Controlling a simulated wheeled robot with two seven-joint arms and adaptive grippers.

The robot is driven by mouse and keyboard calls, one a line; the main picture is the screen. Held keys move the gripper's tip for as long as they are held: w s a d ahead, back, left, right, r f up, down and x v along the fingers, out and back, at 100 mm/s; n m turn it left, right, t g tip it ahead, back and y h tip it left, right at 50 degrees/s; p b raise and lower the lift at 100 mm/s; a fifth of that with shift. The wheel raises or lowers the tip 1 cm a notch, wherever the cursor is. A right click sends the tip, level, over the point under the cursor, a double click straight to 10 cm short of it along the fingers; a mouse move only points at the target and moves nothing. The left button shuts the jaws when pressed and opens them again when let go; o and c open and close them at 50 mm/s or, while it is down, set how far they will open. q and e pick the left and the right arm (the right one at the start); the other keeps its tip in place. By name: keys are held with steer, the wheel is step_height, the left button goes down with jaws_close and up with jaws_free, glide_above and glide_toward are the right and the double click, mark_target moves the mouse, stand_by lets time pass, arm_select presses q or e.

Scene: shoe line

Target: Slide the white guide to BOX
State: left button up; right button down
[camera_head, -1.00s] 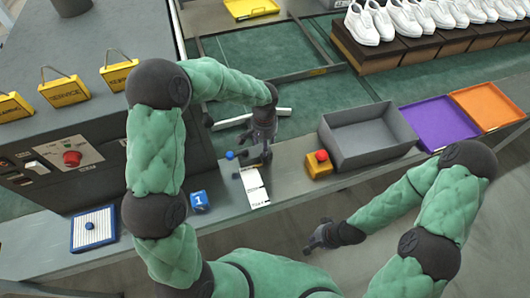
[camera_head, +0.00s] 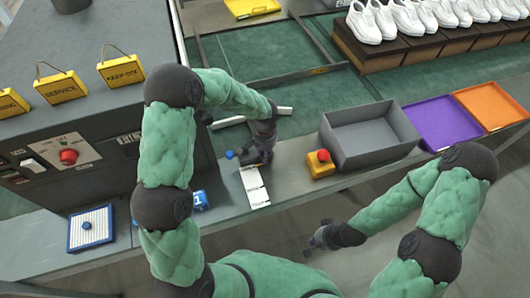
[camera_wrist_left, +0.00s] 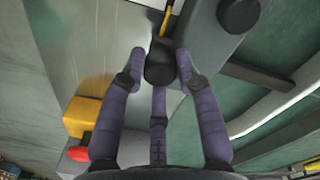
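The white guide (camera_head: 228,121) is a slanted bar over the green belt, partly hidden behind my left arm; a pale curved piece in the left wrist view (camera_wrist_left: 275,108) looks like part of it. A white label plate (camera_head: 254,188) lies on the grey ledge, its print too small to read surely. My left gripper (camera_head: 250,158) is low over the ledge, above the plate and beside a blue ball (camera_head: 230,154). In the left wrist view its fingers stand either side of a dark round handle (camera_wrist_left: 159,66); contact is unclear. My right gripper (camera_head: 314,242) hangs away from the ledge, its fingers indistinct.
A yellow box with a red button (camera_head: 320,164) and a grey bin (camera_head: 372,155) stand to the right. Beyond are a purple tray (camera_head: 447,122) and an orange tray (camera_head: 492,106). White shoes (camera_head: 420,17) line the back. A grey machine (camera_head: 90,110) stands left.

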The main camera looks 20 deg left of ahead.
arm_select(q)
jaws_close()
steer(key=s+d, duration=0.1)
steer(key=s, duration=0.1)
steer(key=s+d+b, duration=0.1)
steer(key=s+d, duration=0.1)
steer(key=s, duration=0.1)
steer(key=s+d+b, duration=0.1)
steer(key=s+d, duration=0.1)
steer(key=shift+s, duration=0.25)
steer(key=o, duration=0.9)
jaws_free()
step_height(320, 180, up, 12)
